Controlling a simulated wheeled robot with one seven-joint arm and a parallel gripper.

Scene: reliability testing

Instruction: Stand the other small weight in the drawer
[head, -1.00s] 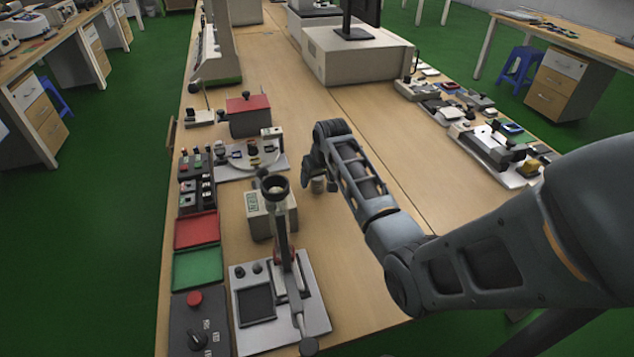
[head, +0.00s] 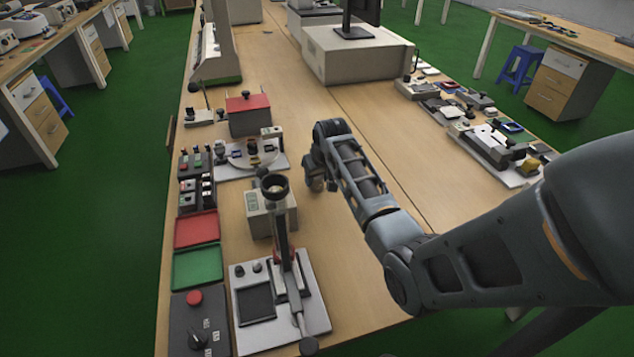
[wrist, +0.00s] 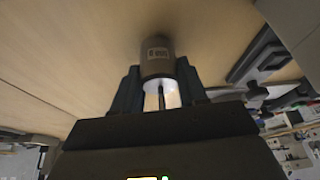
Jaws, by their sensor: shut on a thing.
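A small dark cylindrical weight (wrist: 158,58) with a pale printed label is between the fingers of my gripper (wrist: 158,92) in the wrist view. The fingers are shut on its two sides. In the head view my gripper (head: 318,180) is low over the bare table, right of the beige box with the funnel stand, and mostly hides the weight. I cannot tell whether the weight touches the table. A brown wooden edge (head: 171,132) juts from the table's left side and may be the drawer; its inside is hidden. No other small weight can be made out.
The beige box (head: 258,222) and lever press (head: 283,262) stand left of my gripper. Behind are a round-plate device (head: 250,160) and a red-topped box (head: 249,116). Red (head: 197,230) and green (head: 197,265) trays line the left edge. The table's middle is clear.

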